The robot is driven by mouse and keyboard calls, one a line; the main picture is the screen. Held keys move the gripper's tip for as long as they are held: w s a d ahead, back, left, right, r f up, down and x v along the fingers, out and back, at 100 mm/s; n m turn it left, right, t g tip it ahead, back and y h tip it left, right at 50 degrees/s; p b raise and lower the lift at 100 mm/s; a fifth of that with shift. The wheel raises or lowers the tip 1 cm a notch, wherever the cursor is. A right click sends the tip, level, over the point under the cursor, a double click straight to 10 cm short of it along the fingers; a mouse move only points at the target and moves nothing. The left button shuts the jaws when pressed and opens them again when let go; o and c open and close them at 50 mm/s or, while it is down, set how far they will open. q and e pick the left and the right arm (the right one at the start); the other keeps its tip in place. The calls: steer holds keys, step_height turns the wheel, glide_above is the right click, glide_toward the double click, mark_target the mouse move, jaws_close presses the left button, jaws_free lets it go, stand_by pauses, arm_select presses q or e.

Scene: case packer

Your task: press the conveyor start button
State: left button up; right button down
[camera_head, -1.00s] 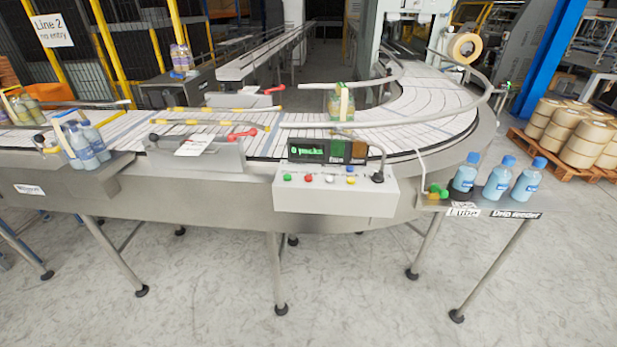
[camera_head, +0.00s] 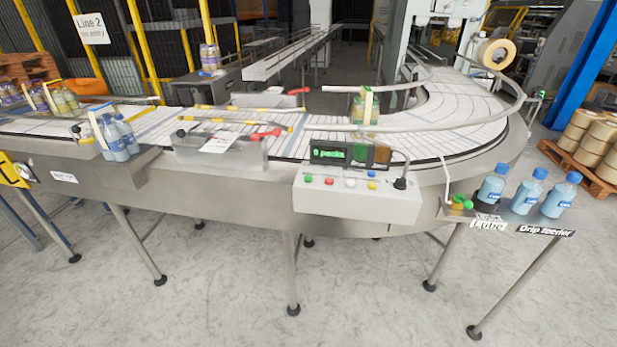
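A pale grey control box (camera_head: 357,204) is mounted on the front edge of the conveyor (camera_head: 470,150), right of the picture's middle. Its sloped top carries a green button (camera_head: 308,179) at the left end, then a red button (camera_head: 329,181), a white button (camera_head: 350,183), a yellow button (camera_head: 372,186) and a small blue one (camera_head: 372,174). A black knob (camera_head: 400,183) is at the right end. A dark display (camera_head: 330,153) with green lettering stands behind the buttons. No label naming the start button is readable. Neither of my grippers is in view.
A drip feeder shelf (camera_head: 510,222) with blue-capped bottles (camera_head: 527,191) and a green-and-yellow fitting (camera_head: 460,203) sits right of the box. A sign holder (camera_head: 220,152) and more bottles (camera_head: 118,137) are to the left. The floor in front (camera_head: 230,290) is clear.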

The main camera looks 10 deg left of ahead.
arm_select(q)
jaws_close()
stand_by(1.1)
